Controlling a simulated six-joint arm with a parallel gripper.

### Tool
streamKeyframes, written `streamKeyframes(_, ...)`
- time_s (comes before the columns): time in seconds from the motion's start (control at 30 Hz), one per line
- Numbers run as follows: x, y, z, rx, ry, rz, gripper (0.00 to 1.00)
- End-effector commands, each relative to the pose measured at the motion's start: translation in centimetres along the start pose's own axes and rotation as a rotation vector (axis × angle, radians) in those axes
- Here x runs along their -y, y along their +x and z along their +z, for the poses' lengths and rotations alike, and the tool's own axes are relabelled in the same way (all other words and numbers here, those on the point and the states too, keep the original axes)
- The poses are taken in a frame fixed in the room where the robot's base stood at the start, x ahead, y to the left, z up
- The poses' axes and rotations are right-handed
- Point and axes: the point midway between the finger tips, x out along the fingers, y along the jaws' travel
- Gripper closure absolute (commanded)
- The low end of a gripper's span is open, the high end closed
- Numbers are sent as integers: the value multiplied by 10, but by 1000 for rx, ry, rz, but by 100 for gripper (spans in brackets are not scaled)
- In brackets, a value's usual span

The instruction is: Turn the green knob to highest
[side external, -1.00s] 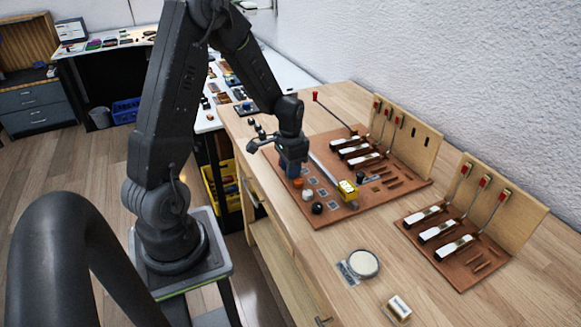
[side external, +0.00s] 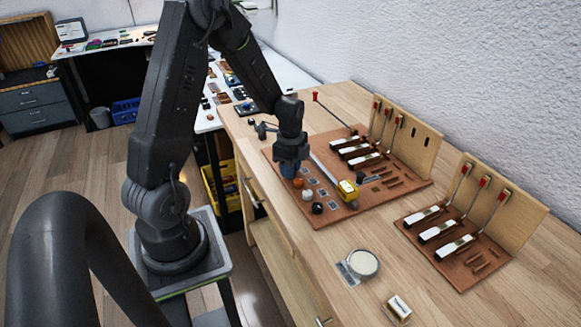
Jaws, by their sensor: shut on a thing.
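My gripper (side external: 289,170) points down at the left edge of the brown board (side external: 335,214), at the far end of a row of small knobs. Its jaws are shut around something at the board. No green surface shows; the green knob appears to be hidden inside the jaws, and its setting cannot be read. An orange knob (side external: 298,183), a white knob (side external: 307,195) and a black knob (side external: 317,208) stand in line on the near side of the gripper.
A yellow block (side external: 347,189) sits on a rail on the board, right of the knobs. A second board (side external: 462,275) with keys is at the right. A round dish (side external: 363,263) and small box (side external: 398,308) lie in front.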

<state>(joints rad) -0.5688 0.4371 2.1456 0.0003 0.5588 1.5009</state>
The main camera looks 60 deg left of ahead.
Motion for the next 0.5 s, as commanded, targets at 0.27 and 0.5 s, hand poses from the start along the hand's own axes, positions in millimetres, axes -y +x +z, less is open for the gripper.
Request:
streamKeyframes(0.27,0,0,0,0,261,-1,97)
streamKeyframes(0.5,0,0,0,0,489,-1,97)
